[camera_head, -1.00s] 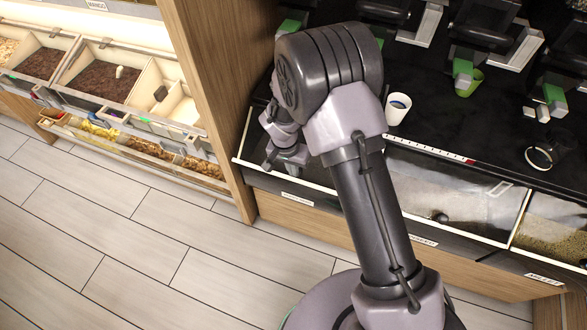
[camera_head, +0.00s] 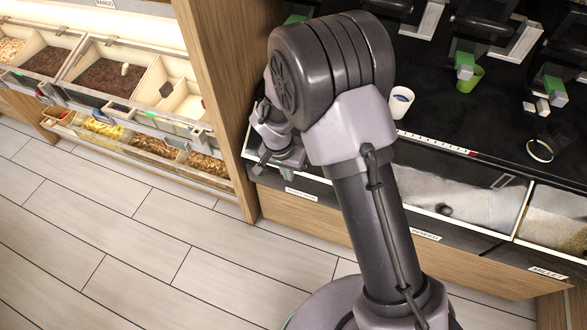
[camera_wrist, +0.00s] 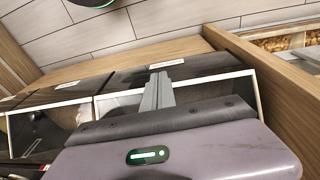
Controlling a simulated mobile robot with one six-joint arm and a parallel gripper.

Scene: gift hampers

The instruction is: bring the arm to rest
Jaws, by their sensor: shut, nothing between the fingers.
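My gripper (camera_head: 282,166) shows in the head view behind my bent arm, over the front edge of the black counter, close to the wooden side panel. My arm hides part of it. In the wrist view the two grey fingers (camera_wrist: 158,96) lie together, with nothing between them. Below the fingers in that view are the counter's front edge and its white-labelled bins.
A wooden upright panel (camera_head: 216,80) stands just left of my gripper. A white cup (camera_head: 399,102) and a green cup (camera_head: 469,79) stand on the black counter (camera_head: 440,118). A ring (camera_head: 540,150) lies at right. Floor (camera_head: 110,230) at left is clear.

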